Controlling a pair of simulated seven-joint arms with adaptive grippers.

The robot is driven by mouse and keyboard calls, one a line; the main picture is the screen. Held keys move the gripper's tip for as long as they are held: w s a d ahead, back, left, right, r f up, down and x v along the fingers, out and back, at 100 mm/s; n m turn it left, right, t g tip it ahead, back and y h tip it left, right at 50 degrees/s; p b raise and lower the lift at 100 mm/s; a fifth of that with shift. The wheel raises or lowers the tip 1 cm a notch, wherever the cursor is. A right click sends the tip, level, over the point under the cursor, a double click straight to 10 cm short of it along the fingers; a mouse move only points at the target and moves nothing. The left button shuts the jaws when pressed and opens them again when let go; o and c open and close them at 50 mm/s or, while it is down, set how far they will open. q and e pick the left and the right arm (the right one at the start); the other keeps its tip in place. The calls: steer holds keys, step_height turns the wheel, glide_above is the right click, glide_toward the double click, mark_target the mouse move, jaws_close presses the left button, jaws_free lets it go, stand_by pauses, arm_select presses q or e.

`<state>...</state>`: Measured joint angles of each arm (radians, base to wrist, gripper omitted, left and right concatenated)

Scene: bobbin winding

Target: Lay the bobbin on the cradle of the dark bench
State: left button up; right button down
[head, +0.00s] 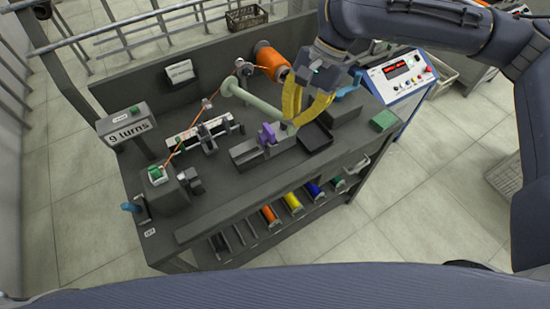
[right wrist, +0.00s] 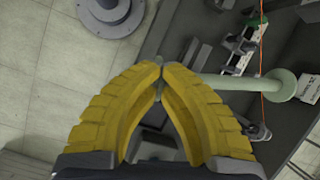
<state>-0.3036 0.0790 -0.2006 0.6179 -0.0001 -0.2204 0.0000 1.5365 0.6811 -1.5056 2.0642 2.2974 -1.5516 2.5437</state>
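The pale green bobbin (head: 262,106) is a long rod with a round flange at its far left end. My right gripper (head: 291,122) has its yellow fingers closed around the near end of the bobbin, above the dark bench (head: 226,192). In the right wrist view the fingertips (right wrist: 155,70) meet at the end of the bobbin (right wrist: 235,84), which extends to the right. A dark slotted block (head: 247,154) with a purple piece (head: 267,134) lies just below the held end; it looks like the cradle. Whether the bobbin touches it, I cannot tell. My left gripper is not in view.
An orange thread runs from an orange spool (head: 271,62) past a white-marked guide (head: 200,133). Coloured spools (head: 292,202) fill a rack below the front edge.

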step_height(320, 180, down, 18)
steer(key=shift+f, duration=0.25)
stand_by(0.6)
steer(key=shift+f, duration=0.1)
steer(key=c, duration=1.6)
jaws_free()
steer(key=v, duration=1.2)
